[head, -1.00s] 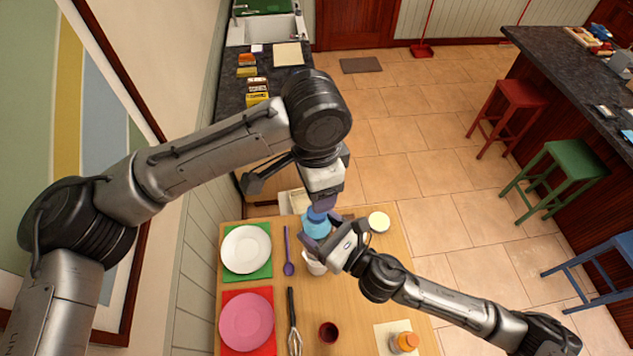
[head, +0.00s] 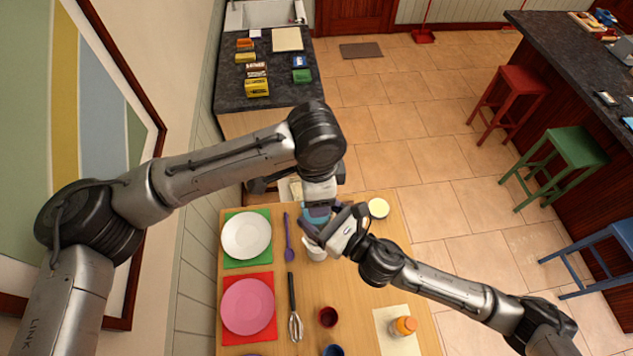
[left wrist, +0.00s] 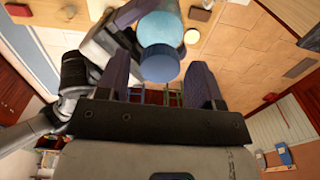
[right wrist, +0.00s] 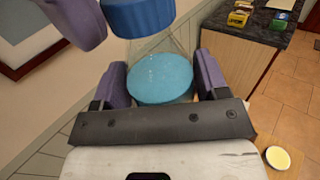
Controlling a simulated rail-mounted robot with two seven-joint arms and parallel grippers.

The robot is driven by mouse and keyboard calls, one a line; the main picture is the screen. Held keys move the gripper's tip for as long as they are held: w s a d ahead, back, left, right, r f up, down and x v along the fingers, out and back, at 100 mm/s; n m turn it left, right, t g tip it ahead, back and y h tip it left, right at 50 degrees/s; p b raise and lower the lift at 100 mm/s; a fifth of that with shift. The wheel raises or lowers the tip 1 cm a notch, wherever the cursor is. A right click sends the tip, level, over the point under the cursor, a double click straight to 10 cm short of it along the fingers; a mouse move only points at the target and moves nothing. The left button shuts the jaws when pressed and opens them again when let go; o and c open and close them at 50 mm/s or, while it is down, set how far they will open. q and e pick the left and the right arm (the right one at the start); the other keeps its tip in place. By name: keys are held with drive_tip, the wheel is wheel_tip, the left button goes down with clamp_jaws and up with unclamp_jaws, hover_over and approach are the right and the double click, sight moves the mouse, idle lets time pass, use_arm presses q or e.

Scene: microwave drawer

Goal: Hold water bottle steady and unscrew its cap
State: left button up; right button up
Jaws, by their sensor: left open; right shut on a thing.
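The water bottle (head: 318,213) is light blue and see-through, with a darker blue cap, above the far part of the table. My right gripper (right wrist: 163,75) is shut on its body, which shows in the right wrist view (right wrist: 160,80). The cap (right wrist: 140,17) stands beyond those fingers. My left gripper (left wrist: 162,80) is open, its purple fingers on either side of the cap, which faces it in the left wrist view (left wrist: 158,63). Whether a finger touches the cap I cannot tell. In the head view the arms hide most of the bottle.
Below the bottle stands a white cup (head: 317,254). A cream bowl (head: 378,208) is close by.

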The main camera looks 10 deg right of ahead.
use_arm(q)
drive_tip(key=shift+f, duration=0.3)
drive_tip(key=c, duration=1)
drive_tip(key=shift+o, duration=0.2)
drive_tip(key=shift+r, duration=0.3)
drive_tip(key=shift+r, duration=0.85)
drive_tip(key=shift+r, duration=2)
